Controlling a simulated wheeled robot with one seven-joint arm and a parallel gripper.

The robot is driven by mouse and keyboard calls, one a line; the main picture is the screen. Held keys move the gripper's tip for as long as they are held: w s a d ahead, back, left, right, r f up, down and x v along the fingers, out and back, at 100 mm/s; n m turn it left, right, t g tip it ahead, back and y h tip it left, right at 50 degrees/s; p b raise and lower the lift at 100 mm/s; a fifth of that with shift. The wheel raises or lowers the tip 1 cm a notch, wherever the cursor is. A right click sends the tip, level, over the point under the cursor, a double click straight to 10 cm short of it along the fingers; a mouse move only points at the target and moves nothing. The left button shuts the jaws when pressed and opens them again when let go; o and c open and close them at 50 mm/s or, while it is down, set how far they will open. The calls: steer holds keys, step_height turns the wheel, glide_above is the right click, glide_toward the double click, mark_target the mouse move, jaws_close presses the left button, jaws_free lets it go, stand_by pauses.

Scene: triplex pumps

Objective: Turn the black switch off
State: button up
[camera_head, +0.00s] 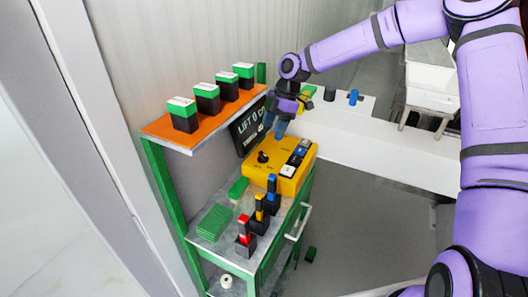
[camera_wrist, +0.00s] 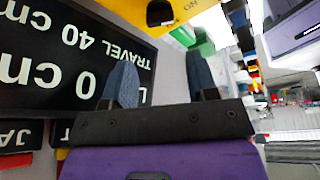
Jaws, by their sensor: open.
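In the wrist view the black switch (camera_wrist: 160,12) shows at the top edge, on the yellow face, partly cut off. My gripper (camera_head: 279,130) is above the far side of the box, its blue fingers pointing down, close to the black display. In the wrist view my gripper (camera_wrist: 160,60) has its two fingers spread apart with nothing between them. It is apart from the switch.
A black display (camera_head: 248,126) reading "LIFT 0 CM" stands behind the box. An orange shelf (camera_head: 165,134) holds several green-topped blocks. Red, yellow and blue-topped levers (camera_head: 245,233) stand in front.

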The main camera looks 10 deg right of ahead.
mark_target(263, 154)
steer(key=x, duration=0.9)
steer(key=shift+a+f, duration=0.1)
steer(key=shift+f, duration=0.2)
steer(key=shift+c, duration=0.2)
steer(key=c, duration=0.6)
